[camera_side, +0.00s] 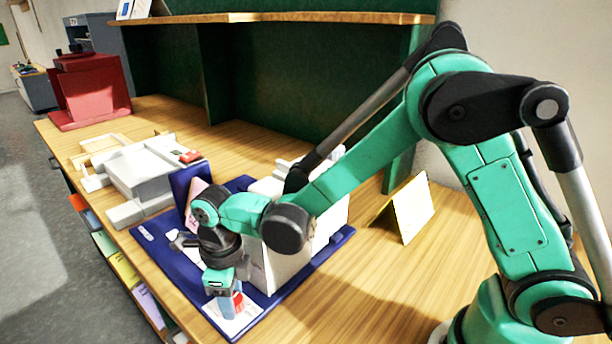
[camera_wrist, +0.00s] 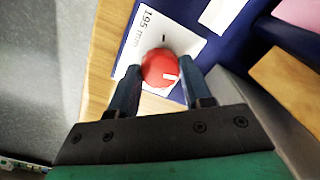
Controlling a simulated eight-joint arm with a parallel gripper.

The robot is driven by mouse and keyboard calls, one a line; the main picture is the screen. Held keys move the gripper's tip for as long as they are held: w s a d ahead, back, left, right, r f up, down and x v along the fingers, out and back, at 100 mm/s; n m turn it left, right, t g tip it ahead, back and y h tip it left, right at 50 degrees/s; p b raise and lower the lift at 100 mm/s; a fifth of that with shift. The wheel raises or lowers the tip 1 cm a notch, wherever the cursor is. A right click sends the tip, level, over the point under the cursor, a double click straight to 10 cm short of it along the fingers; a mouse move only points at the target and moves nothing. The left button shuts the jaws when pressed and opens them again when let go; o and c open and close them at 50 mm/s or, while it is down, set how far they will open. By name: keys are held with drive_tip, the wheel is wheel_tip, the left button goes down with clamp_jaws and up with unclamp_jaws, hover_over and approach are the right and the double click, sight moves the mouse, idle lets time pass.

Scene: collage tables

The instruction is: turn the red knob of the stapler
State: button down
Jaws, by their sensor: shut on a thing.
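The red knob (camera_wrist: 160,68) has a white mark on its right side and sits on a white plate (camera_wrist: 150,25) printed "195 mm". My gripper (camera_wrist: 162,80) is shut on the knob, one finger on either side of it. In the side view my gripper (camera_side: 222,298) points down at the front corner of a blue base (camera_side: 158,247), and a little of the red knob (camera_side: 238,299) shows beside the fingers. This base, with white blocks (camera_side: 328,222) on it, appears to be the stapler. My arm hides part of it.
A grey-white machine (camera_side: 140,172) with a small red part stands to the left, and a red machine (camera_side: 92,92) farther back. A yellow-edged folded card (camera_side: 408,212) stands at the right. A shelf (camera_side: 290,17) overhangs the back. The table's left edge is close to my gripper.

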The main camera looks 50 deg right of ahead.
drive_tip(key=shift+m, duration=0.6)
drive_tip(key=shift+c, duration=1.9)
unclamp_jaws()
drive_tip(key=shift+r, duration=2.8)
